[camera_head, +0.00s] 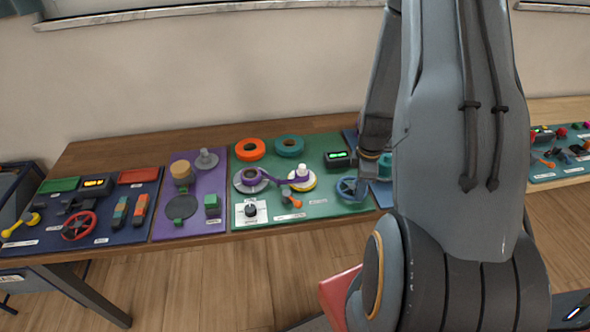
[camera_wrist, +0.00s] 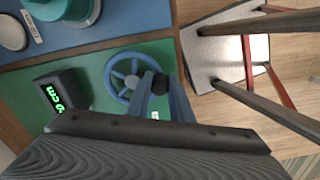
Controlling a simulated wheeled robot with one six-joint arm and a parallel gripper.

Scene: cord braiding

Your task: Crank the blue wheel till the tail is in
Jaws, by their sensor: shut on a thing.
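The blue wheel (camera_head: 350,188) lies on the green board, at its right end in the head view. It also shows in the wrist view (camera_wrist: 119,70) as a spoked ring with a dark crank knob (camera_wrist: 160,83) on its rim. My gripper (camera_wrist: 163,88) is shut on this knob, with one blue finger on either side. In the head view my arm hides part of the area right of the wheel. A purple strip (camera_head: 272,179) runs between a grey reel (camera_head: 243,185) and a white-topped spool (camera_head: 302,174). I cannot make out its loose end.
Orange (camera_head: 250,149) and teal (camera_head: 289,146) rings lie behind the reels. A dial (camera_head: 251,211) sits at front left.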

